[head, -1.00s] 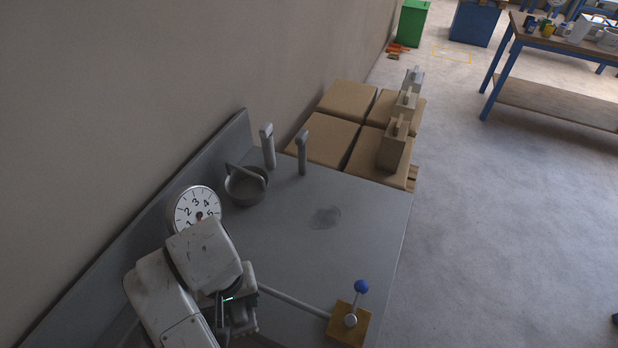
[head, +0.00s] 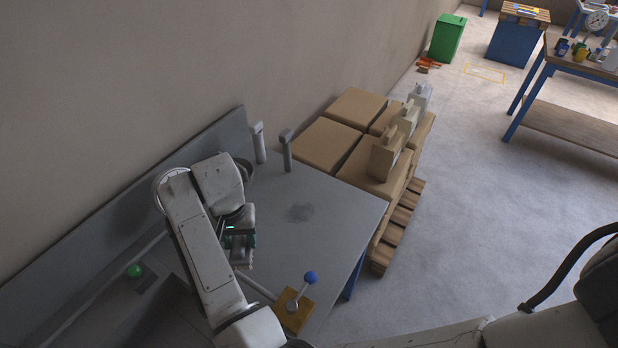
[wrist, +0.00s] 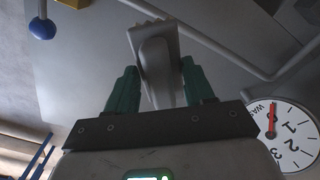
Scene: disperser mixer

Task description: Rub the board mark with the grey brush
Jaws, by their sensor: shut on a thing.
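The board mark (head: 301,212) is a dark, roundish smudge on the grey tabletop. My gripper (head: 240,250) is over the tabletop, to the left of the mark and nearer me, apart from it. In the wrist view the green fingers of my gripper (wrist: 153,88) are shut on the grey brush (wrist: 155,55). The brush's jagged end points away from the fingers. In the head view the brush is small and partly hidden by my gripper, and I cannot tell its height above the tabletop.
A blue-knobbed lever (head: 309,278) stands on a yellow block (head: 293,312) near the front edge. Two grey posts (head: 286,150) stand at the back, beside a mostly hidden pot. A dial (wrist: 285,132) sits near my arm. Boxes (head: 327,146) on a pallet stand beyond the table.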

